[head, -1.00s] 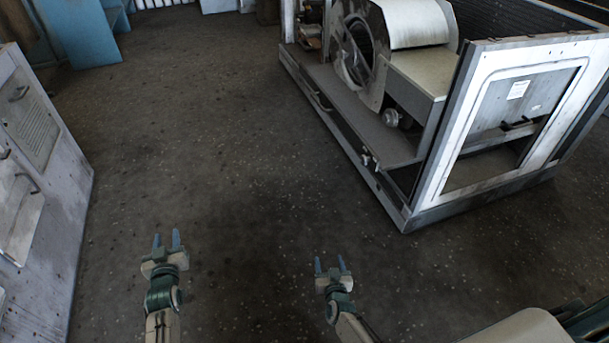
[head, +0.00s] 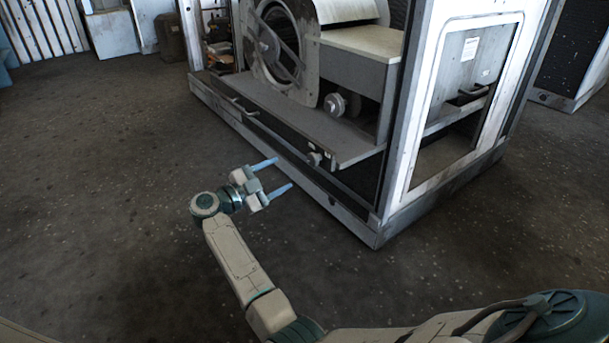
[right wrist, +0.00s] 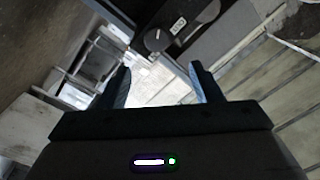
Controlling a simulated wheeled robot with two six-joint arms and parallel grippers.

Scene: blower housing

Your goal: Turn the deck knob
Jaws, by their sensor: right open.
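A small dark round knob (head: 315,158) sits on the front edge of the housing's deck (head: 345,146), beside a small pale fitting (head: 330,163). A round dark knob also shows in the right wrist view (right wrist: 157,40), just beyond my fingertips. My right gripper (head: 283,173) is open and empty, its two blue fingers pointing right toward the front edge of the housing. In the head view its tips appear a little left of and below the knob, apart from it. The right wrist view also shows the open right gripper (right wrist: 160,72). My left gripper is out of view.
The blower housing's frame (head: 375,226) stands on the floor at right. A second, metallic round fitting (head: 336,104) sits farther back by the blower (head: 283,45). A handle (head: 244,108) lies along the front edge. The dark floor (head: 110,190) at left is clear.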

